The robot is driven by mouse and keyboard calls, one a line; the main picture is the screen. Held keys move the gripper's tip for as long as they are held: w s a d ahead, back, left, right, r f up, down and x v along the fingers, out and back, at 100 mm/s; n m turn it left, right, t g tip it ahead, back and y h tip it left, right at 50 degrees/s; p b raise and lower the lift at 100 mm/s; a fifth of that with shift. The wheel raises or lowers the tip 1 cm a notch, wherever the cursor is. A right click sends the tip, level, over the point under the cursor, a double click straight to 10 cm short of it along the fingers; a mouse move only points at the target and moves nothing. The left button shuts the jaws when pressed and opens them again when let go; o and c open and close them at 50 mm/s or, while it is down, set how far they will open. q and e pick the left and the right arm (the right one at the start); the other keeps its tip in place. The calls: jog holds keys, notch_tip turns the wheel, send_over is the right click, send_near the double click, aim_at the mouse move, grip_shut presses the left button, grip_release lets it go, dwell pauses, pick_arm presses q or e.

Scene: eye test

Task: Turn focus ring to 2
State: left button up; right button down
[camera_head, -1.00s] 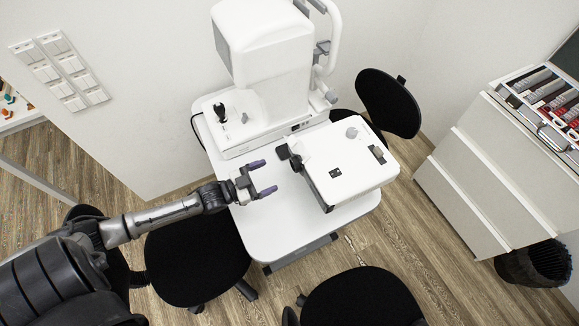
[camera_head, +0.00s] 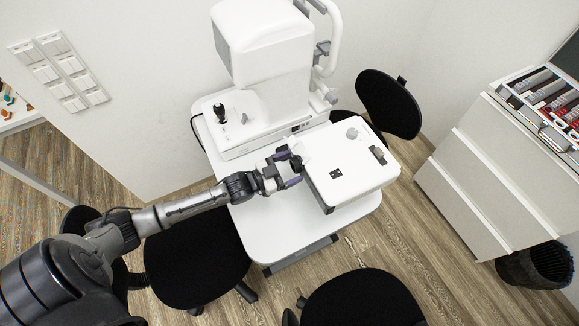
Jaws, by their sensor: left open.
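A white box-shaped device (camera_head: 355,178) sits on the white table (camera_head: 270,235). A dark round part (camera_head: 296,162), which looks like the focus ring, sticks out from the device's left side. Any numbers on it are too small to read. My left gripper (camera_head: 286,167) is open, with its two purple-tipped fingers at this dark part, one towards the back and one towards the front. Whether the fingers touch it I cannot tell. My right gripper is not in view.
A tall white eye-test machine (camera_head: 265,50) with a black joystick (camera_head: 220,113) stands behind on the same table. Black chairs (camera_head: 388,103) surround the table, including one at the front (camera_head: 360,300). A drawer cabinet (camera_head: 490,180) stands at the right. The table's front part is clear.

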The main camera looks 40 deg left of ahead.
pick_arm(q)
jog(key=c, duration=0.9)
jog(key=shift+r+n+p, duration=0.2)
jog(key=shift+n+p, duration=0.5)
jog(key=shift+n, duration=0.1)
jog(key=n+p, duration=0.1)
jog(key=n, duration=0.2)
jog(key=shift+f, duration=0.2)
jog(key=shift+c, duration=0.2)
jog(key=o, duration=0.9)
jog(key=shift+o, duration=0.2)
